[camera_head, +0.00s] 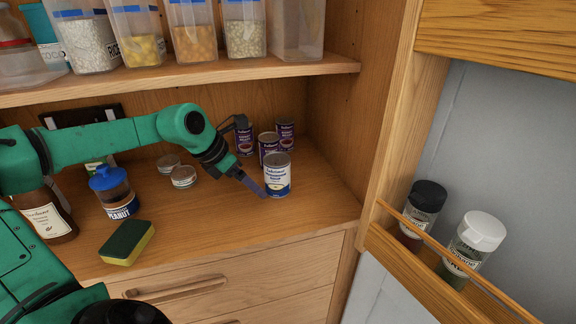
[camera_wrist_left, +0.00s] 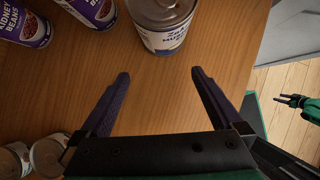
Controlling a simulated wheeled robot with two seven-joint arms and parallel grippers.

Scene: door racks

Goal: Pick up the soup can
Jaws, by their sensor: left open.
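The soup can (camera_head: 278,174), white and blue with a silver lid, stands upright on the wooden shelf near its right side. In the left wrist view the soup can (camera_wrist_left: 165,22) is at the top, just beyond the fingertips and roughly centred on the gap. My left gripper (camera_head: 258,190) is open beside the can's lower left in the head view. In the left wrist view my left gripper (camera_wrist_left: 160,73) has its fingers apart with only bare wood between them. A small dark gripper, likely my right one (camera_wrist_left: 292,101), shows at the right edge, too small to read.
Purple kidney bean cans (camera_head: 268,144) stand close behind the soup can. Two short tins (camera_head: 183,177) stand left of them. A peanut jar (camera_head: 114,192) and a sponge (camera_head: 127,242) are at the left. The upper shelf (camera_head: 200,74) overhangs; a door rack (camera_head: 400,262) holds spice jars.

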